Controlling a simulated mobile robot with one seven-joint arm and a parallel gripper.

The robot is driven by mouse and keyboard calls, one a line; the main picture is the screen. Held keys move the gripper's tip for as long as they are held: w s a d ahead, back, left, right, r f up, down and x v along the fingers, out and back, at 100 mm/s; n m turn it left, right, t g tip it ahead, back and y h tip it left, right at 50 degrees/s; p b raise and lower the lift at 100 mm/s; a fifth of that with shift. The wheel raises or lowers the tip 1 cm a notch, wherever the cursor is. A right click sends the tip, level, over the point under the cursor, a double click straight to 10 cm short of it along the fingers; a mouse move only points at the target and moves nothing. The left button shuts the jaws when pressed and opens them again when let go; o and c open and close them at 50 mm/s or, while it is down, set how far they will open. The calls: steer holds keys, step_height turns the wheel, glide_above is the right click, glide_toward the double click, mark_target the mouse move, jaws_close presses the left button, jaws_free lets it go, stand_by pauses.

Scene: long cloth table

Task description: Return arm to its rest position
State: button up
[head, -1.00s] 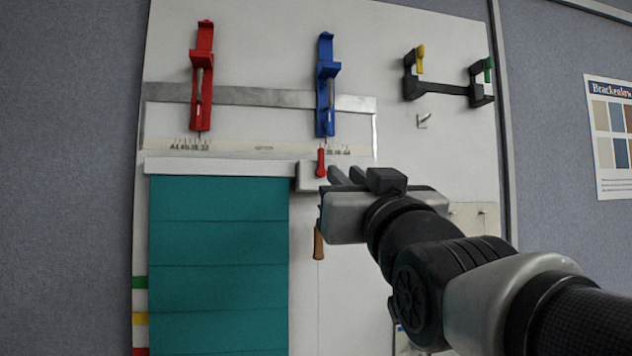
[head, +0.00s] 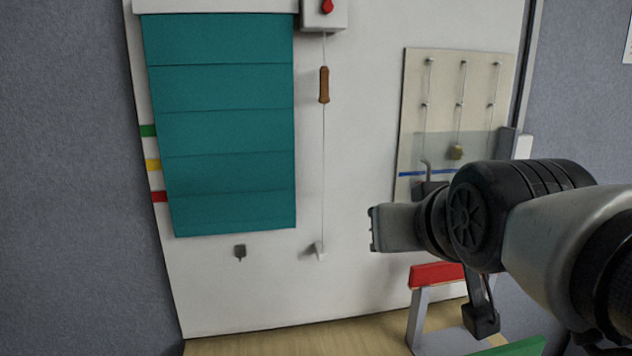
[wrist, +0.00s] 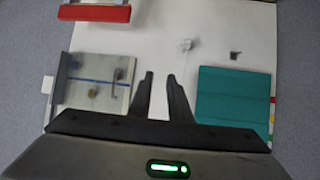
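My gripper (wrist: 160,77) shows in the wrist view with two dark fingers apart and nothing between them. In the head view, its grey body (head: 396,228) is at the right of centre, in front of the white board (head: 360,150). The fingers cannot be made out there. My gripper appears clear of the teal blind (head: 222,120), the pull cord's brown handle (head: 324,85) and the beige panel (head: 415,85). The wrist view shows the scene upside down, with the teal blind (wrist: 232,97) at the right.
A red bar (head: 436,274) on a grey stand is below my arm, above the wooden table top (head: 270,345). A clear sheet (head: 440,148) covers the lower beige panel. A green-topped piece (head: 515,347) is at the bottom right.

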steer(key=s+d+f+g, duration=0.2)
steer(key=s+f+g, duration=0.4)
steer(key=s+f, duration=0.55)
step_height(320, 180, up, 13)
steer(key=p, duration=1.4)
steer(key=shift+d+m+h, duration=0.15)
steer(key=shift+m+h, duration=0.15)
steer(key=shift+s, duration=0.1)
